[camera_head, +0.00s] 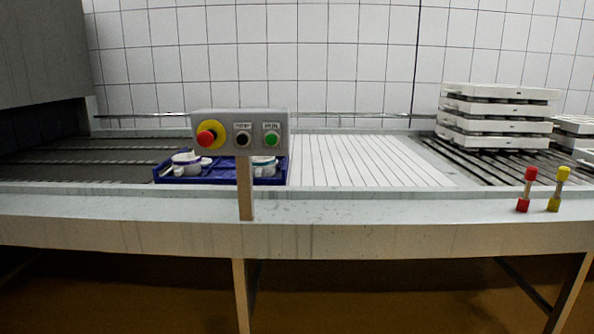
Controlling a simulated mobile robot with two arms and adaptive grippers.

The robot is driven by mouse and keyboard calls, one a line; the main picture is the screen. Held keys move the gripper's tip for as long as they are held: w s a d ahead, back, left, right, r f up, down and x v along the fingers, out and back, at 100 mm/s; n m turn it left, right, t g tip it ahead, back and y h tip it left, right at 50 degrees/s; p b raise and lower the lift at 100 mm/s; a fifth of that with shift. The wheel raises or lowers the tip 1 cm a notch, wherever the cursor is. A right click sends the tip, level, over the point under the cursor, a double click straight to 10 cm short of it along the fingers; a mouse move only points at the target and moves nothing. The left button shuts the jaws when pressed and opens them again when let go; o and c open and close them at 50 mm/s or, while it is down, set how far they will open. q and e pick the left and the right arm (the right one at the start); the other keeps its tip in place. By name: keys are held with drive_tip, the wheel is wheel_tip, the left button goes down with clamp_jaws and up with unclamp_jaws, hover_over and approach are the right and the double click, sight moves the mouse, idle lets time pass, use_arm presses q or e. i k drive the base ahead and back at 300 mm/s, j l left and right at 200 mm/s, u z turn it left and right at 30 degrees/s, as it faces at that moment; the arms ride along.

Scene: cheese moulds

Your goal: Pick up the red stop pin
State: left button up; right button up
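The red stop pin (525,190) stands upright on the front ledge of the long table at the right. It has a red knob, a pale metal middle and a red base. A matching yellow pin (559,189) stands just to its right, apart from it. Neither of my grippers shows in the head view.
A control box (218,147) with a red button and black and green buttons stands on a post at the ledge (380,207). Behind it is a blue tray (222,177) with white moulds. Stacked white trays (495,118) stand on rails at the back right. The ledge between post and pins is clear.

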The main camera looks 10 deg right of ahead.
sight(531, 173)
drive_tip(key=z, duration=1.7)
